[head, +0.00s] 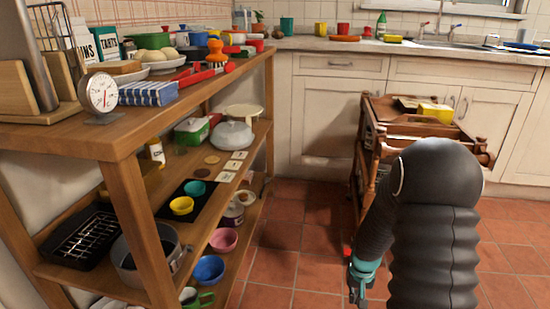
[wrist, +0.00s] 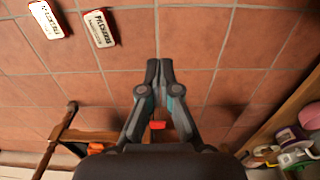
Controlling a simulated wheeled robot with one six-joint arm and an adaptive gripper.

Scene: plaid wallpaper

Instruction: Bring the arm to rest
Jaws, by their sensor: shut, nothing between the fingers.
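My gripper (wrist: 159,72) is shut and empty in the wrist view, its two fingertips together over the red tiled floor (wrist: 186,30). In the head view, my gripper (head: 361,288) shows small and teal-sided low in the picture, hanging below my dark arm. It is in front of the wooden trolley, above the floor, and its tips are hard to make out there.
A wooden shelf unit (head: 150,130) full of kitchenware stands at the left. A brown wooden trolley (head: 400,127) stands behind my arm, before white cabinets (head: 325,125). Two tins (wrist: 99,28) (wrist: 46,19) show in the wrist view. Bare floor lies between shelf and trolley.

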